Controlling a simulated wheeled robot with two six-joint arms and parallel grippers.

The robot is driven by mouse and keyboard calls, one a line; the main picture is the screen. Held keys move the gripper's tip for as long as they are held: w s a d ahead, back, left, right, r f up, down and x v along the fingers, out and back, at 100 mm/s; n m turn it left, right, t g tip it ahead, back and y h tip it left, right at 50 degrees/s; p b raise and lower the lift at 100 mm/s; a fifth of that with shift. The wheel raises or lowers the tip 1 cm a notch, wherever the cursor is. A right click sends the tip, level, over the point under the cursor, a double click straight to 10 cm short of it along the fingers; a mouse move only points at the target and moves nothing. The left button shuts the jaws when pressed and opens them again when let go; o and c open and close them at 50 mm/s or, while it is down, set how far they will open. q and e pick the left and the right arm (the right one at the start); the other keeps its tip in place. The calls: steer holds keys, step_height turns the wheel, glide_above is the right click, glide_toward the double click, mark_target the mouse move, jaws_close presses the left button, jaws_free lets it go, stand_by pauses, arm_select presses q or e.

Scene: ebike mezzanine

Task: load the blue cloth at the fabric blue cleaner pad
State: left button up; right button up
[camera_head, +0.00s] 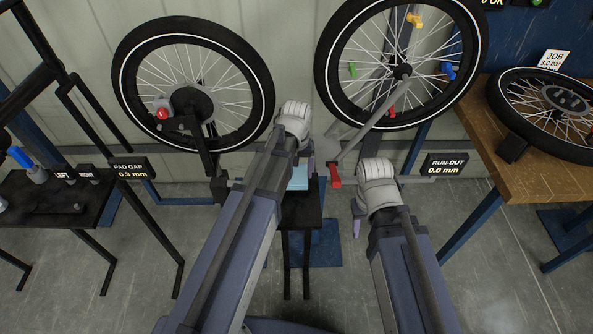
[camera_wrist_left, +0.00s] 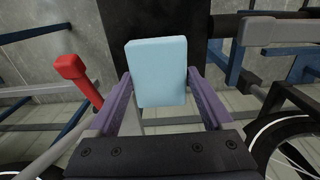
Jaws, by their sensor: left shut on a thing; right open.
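The blue cloth, a light blue rectangular block, shows between the purple fingers of my left gripper (camera_wrist_left: 157,103) in the left wrist view (camera_wrist_left: 157,70). In the head view only part of the cloth (camera_head: 298,179) shows beside my left arm, over a small black stand (camera_head: 305,215). My left gripper (camera_head: 303,172) is shut on the cloth. I cannot tell whether the cloth touches the stand. My right gripper (camera_head: 358,220) is open over the floor to the right of the stand, mostly hidden by its wrist. I cannot make out a separate fabric blue cleaner pad.
A wheel (camera_head: 140,80) in a stand is at the back left, another (camera_head: 335,75) at the back middle. A red handle (camera_head: 335,175) is close right of my left gripper. A black bench (camera_head: 95,205) is left, a wooden bench (camera_head: 500,150) right.

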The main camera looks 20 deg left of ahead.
mark_target(296, 173)
arm_select(q)
steer(key=shift+s, duration=0.1)
stand_by(0.3)
step_height(296, 173, up, 7)
steer(key=p, duration=0.7)
stand_by(0.3)
